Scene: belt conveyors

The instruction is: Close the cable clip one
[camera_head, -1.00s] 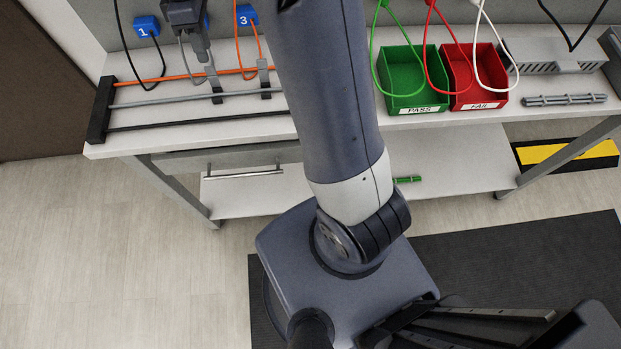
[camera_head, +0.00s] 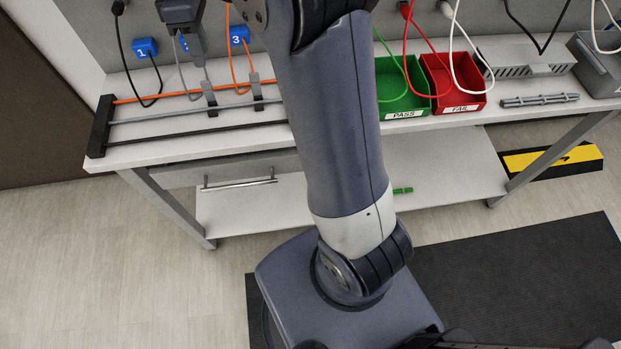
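Two small grey cable clips stand on the left of the white bench, a left clip (camera_head: 209,99) and a right clip (camera_head: 256,92). An orange, a grey and a black cable run across the bench beside them. Each clip has an upright grey part above a darker base. No label shows which is clip one. My gripper (camera_head: 195,50) hangs at the upper left, above and behind the left clip and apart from it. Its fingertips are small and overlap the grey cable, so their opening is unclear.
Blue tags 1 (camera_head: 145,47) and 3 (camera_head: 239,35) sit on the back panel. A black end bracket (camera_head: 101,127) holds the cables at left. A green PASS bin (camera_head: 403,108) and red FAIL bin (camera_head: 455,98) stand right of my arm, which hides the bench's middle.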

